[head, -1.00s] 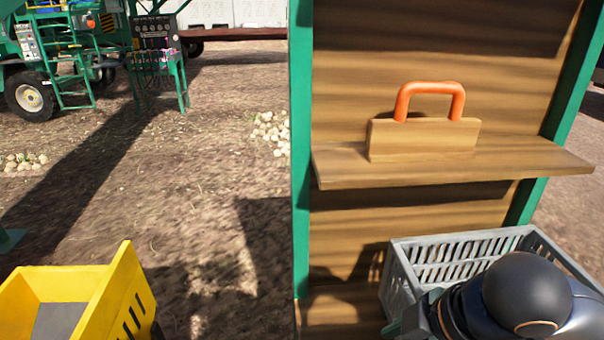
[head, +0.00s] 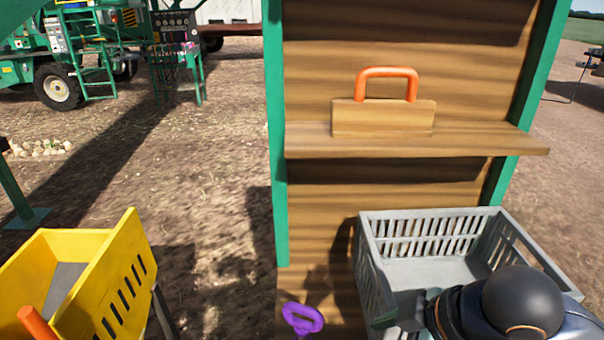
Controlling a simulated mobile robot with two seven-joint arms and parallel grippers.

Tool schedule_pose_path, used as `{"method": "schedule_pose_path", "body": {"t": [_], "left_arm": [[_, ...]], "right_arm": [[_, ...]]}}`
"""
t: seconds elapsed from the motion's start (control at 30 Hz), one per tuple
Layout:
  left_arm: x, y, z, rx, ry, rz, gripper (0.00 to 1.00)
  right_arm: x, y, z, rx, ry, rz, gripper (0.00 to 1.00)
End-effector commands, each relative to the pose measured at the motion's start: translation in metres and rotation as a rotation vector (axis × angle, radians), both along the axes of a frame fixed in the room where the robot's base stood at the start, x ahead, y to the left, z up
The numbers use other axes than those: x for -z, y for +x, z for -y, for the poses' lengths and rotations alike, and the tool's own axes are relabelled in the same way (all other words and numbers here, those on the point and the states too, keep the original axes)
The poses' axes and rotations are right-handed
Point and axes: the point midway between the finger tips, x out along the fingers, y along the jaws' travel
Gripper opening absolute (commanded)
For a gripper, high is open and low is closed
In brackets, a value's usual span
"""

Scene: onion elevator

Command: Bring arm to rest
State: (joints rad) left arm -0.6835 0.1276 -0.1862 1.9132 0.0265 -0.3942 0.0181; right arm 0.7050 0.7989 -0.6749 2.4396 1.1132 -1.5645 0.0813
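My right arm (head: 505,305) comes in at the lower right, in front of the grey crate. Its gripper is hidden behind the arm, so I cannot see its fingers. My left arm and gripper are out of view. The grey slatted crate (head: 375,275) stands at the lower right, and the part of its inside that shows is empty. A wooden block (head: 383,118) with an orange handle (head: 387,72) stands upright on the wooden shelf (head: 480,142).
A yellow bin (head: 128,270) stands at the lower left, with an orange bar (head: 36,325) near it. A purple handle (head: 302,318) shows at the bottom edge. A green post (head: 276,150) edges the wooden panel. Bare soil lies between bin and panel; green machinery stands behind.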

Motion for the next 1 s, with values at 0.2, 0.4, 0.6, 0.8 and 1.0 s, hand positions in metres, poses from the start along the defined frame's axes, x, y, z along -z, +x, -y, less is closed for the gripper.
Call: {"method": "schedule_pose_path", "body": {"t": [0.2, 0.4, 0.6, 0.8, 1.0], "left_arm": [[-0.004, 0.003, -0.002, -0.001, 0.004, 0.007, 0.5], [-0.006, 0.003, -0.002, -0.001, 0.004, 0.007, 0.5], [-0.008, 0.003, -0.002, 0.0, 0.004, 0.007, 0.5], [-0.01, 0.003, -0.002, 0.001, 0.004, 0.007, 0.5], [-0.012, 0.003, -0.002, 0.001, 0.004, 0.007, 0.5]], "right_arm": [[0.027, 0.03, -0.033, 0.132, 0.241, -0.008, 0.58], [0.074, 0.058, -0.039, 0.344, 0.434, 0.008, 0.58], [0.144, 0.059, -0.016, 0.578, 0.506, 0.039, 0.58], [0.216, 0.026, 0.016, 0.76, 0.47, 0.07, 0.58], [0.275, -0.032, 0.045, 0.873, 0.377, 0.089, 0.58]]}}
